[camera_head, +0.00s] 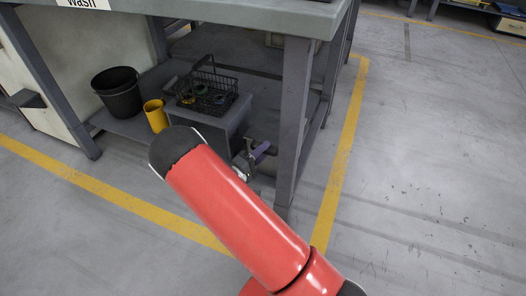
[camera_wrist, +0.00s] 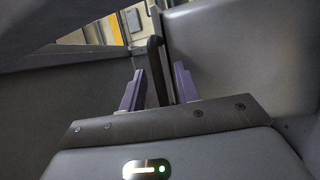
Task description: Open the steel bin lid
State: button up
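A grey box (camera_head: 222,124), which looks like the steel bin, stands on the low shelf under the bench. A dark wire basket sits on or just above its top, so I cannot make out its lid clearly. My gripper (camera_head: 262,151) is beside the box's right side, near the bench leg, partly hidden by my red arm. In the wrist view my gripper (camera_wrist: 158,70) has its two purple fingers apart. A dark upright bar (camera_wrist: 155,72) shows between them, with gaps visible; I cannot tell whether it is a handle. Grey panels surround the fingers.
The wire basket (camera_head: 208,94) holds small items. A yellow cup (camera_head: 156,116) and a black bucket (camera_head: 119,94) stand to the left. The bench leg (camera_head: 292,120) and bench top (camera_head: 230,12) border the space closely. Open floor lies to the right.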

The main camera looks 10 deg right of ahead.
jog(key=shift+c, duration=0.4)
grip_shut()
